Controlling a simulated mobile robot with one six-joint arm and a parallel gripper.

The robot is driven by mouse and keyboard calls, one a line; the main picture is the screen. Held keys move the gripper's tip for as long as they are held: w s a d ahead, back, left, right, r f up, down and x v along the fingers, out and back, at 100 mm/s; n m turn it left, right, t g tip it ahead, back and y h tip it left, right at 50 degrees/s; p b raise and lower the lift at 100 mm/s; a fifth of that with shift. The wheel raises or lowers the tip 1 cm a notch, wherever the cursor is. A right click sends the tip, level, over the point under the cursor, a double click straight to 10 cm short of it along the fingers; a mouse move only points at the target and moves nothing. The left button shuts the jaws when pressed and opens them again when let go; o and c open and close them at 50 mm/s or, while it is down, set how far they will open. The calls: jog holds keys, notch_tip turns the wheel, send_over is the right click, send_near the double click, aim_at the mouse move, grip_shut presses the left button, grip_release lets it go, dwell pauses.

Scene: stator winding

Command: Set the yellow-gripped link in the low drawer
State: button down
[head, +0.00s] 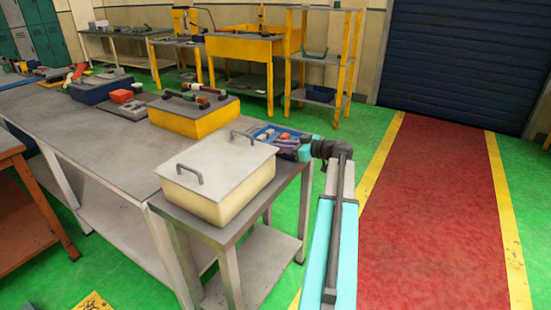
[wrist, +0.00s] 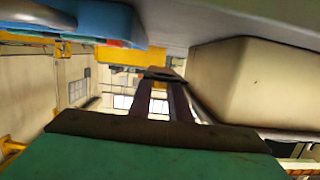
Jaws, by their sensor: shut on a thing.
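My gripper (wrist: 160,78) is shut on a small dark piece (wrist: 165,73) with a patch of yellow (wrist: 155,85) between the fingertips. The piece looks like the yellow-gripped link, but most of it is hidden. In the head view my arm reaches over the bench's right end, and its end is beside a blue bin (head: 262,132) holding several parts. The bin also shows at upper left in the wrist view (wrist: 95,18). I cannot make out an open drawer. A cream box (head: 210,200) with a flat handled lid stands nearest; its side shows in the wrist view (wrist: 255,85).
A yellow box (head: 190,122) with a dark lid and handled pieces on top stands behind the cream box. A dark blue box (head: 95,92) stands further left. Yellow shelves (head: 325,65) stand at the back.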

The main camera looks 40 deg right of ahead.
aim_at(280, 164)
jog(key=shift+f, duration=0.8)
jog(key=shift+f, duration=0.1)
jog(key=shift+f+p, duration=0.35)
jog(key=shift+f, duration=1.45)
jog(key=shift+f+b, duration=0.15)
jog(key=shift+b, duration=0.15)
jog(key=c, duration=1.9)
grip_release()
jog(key=shift+r+p, duration=0.25)
jog(key=shift+p, duration=0.1)
jog(key=shift+s+d, duration=0.1)
jog(key=shift+s, duration=0.3)
jog(key=b+v, duration=0.2)
jog(key=v, duration=0.9)
jog(key=shift+s, duration=0.1)
jog(key=shift+c, duration=0.5)
